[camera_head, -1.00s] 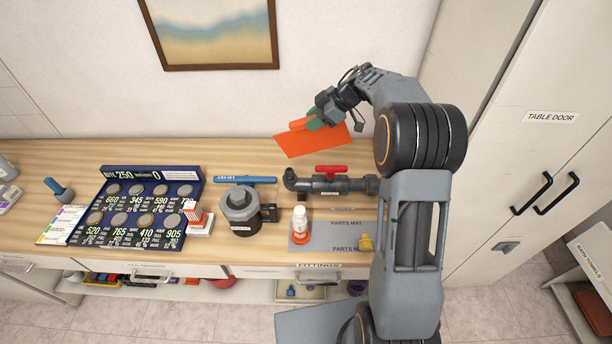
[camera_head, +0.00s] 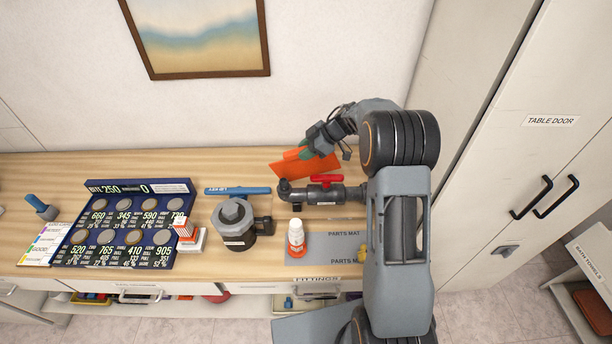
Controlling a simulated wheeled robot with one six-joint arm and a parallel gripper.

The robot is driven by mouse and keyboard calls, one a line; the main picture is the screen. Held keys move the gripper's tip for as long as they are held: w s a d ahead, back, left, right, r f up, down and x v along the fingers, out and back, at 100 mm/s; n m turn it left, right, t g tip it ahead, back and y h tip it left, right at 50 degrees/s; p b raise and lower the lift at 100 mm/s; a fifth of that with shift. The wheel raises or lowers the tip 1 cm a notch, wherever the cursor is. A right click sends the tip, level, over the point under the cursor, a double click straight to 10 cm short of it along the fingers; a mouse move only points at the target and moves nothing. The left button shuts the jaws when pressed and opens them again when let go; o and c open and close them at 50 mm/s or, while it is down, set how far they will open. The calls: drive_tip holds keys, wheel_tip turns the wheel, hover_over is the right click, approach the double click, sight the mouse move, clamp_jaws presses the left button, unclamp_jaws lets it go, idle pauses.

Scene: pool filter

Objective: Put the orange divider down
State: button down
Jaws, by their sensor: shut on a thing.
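The orange divider (camera_head: 312,168) is a flat orange sheet with a raised grip along its upper edge. It is at the back of the wooden counter, behind the grey pipe with the red valve handle. My gripper (camera_head: 307,152) is shut on the divider's grip from above and behind. The sheet is tilted, and its lower edge is close to the pipe and counter. I cannot tell whether it touches the counter. My fingers hide part of the grip.
The grey pipe with a red handle (camera_head: 327,179) lies just in front of the divider. A grey pump housing (camera_head: 234,222), a blue bar (camera_head: 237,190) and a white-orange bottle (camera_head: 296,238) stand nearby. Bare counter (camera_head: 230,169) lies left of the divider.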

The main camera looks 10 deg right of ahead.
sight(306, 165)
drive_tip(key=shift+f+p, duration=0.4)
drive_tip(key=shift+f, duration=2.9)
